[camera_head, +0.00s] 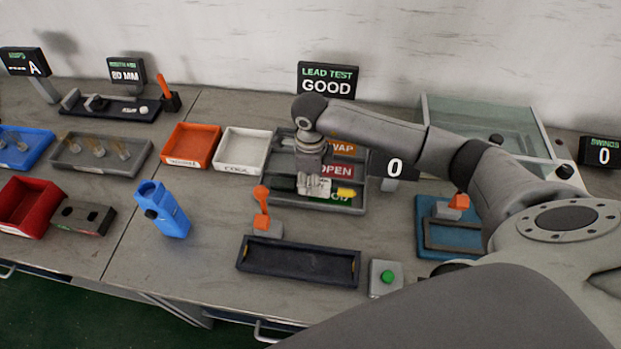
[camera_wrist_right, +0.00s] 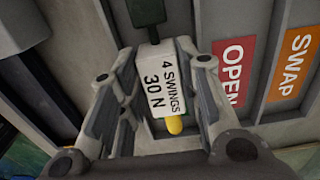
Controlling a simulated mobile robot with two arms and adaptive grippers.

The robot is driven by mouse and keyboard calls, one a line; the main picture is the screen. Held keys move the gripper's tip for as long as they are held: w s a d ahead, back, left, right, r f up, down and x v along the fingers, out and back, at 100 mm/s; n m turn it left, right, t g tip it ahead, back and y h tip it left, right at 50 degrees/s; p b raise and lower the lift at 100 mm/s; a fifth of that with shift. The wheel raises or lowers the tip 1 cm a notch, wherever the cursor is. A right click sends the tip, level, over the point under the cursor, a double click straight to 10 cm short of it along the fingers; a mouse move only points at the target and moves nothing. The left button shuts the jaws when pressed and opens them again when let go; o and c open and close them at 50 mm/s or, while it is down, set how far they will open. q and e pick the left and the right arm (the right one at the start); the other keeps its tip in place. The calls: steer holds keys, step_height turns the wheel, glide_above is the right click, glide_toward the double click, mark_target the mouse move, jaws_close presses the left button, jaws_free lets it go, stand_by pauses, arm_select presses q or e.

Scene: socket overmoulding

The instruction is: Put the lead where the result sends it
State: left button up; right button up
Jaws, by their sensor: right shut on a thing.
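The lead (camera_wrist_right: 166,85) shows in the right wrist view as a white block printed "4 SWINGS 30 N", with a dark part at one end and a yellow tip at the other. My right gripper (camera_wrist_right: 155,72) is shut on it. In the head view my right gripper (camera_head: 312,183) is over the front, green-labelled compartment of the grey three-part tray (camera_head: 363,207). The lead's yellow tip (camera_head: 346,192) shows there; whether the lead touches the tray floor I cannot tell. The OPEN and SWAP compartments lie behind. The result display (camera_head: 326,80) reads "LEAD TEST GOOD". My left gripper is not in view.
An orange bin (camera_head: 190,146) and a white bin (camera_head: 242,150) stand left of the tray. An orange-handled lever (camera_head: 262,208), a dark empty tray (camera_head: 298,262) and a green button (camera_head: 387,277) are in front. A blue fixture (camera_head: 434,236) sits to the right, beside my arm.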

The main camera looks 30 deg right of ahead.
steer(key=shift+f, duration=0.35)
steer(key=shift+f, duration=0.1)
steer(key=shift+f+b, duration=0.15)
steer(key=shift+b, duration=0.15)
steer(key=o, duration=1)
